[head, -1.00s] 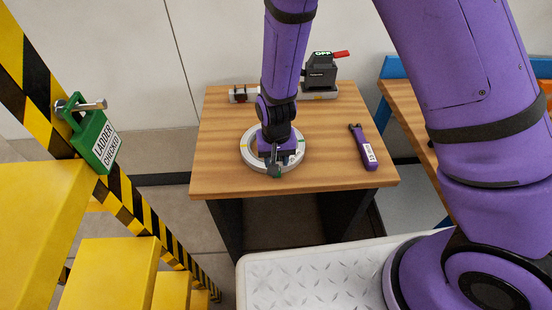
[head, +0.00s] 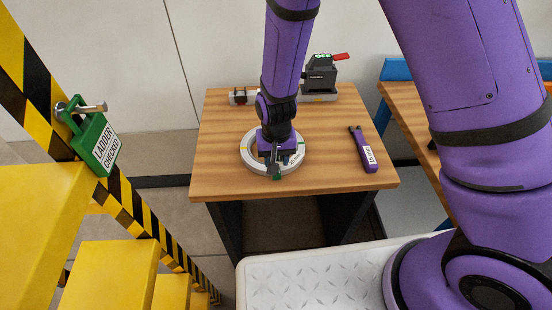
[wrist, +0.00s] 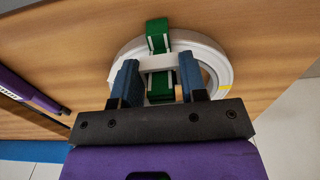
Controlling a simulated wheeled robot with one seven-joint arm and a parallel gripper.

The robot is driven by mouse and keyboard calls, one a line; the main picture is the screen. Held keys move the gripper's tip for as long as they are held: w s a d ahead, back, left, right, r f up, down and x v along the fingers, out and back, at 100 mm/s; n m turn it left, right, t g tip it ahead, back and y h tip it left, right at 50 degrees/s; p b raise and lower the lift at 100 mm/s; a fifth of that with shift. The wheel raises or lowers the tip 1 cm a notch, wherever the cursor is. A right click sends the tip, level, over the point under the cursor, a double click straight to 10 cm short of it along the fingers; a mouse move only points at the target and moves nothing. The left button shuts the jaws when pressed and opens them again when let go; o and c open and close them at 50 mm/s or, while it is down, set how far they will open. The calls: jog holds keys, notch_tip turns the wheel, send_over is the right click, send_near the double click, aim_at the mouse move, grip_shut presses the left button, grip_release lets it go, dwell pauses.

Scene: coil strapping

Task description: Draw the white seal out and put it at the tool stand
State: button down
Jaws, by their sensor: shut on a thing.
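A pale ring-shaped coil (head: 250,160) lies flat on the wooden table (head: 225,180). A green band (wrist: 158,36) crosses the coil's ring in the wrist view. The white seal (wrist: 158,63) is a short white bar across the band, between my blue finger pads. My gripper (wrist: 158,80) is shut on it, at the coil's near side in the head view (head: 275,160). My gripper hides part of the coil and the seal there. Which thing is the tool stand is unclear; a dark device (head: 320,74) with a lit display and red lever stands at the back.
A purple-handled tool (head: 364,150) lies right of the coil. A pale block with dark fittings (head: 242,96) sits at the back left. A yellow ladder (head: 110,270) with a green "LADDER CHECKED" tag (head: 98,143) is at left. The table between coil and device is clear.

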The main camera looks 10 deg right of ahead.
jog(key=shift+r, duration=4.25)
jog(key=shift+d, duration=0.1)
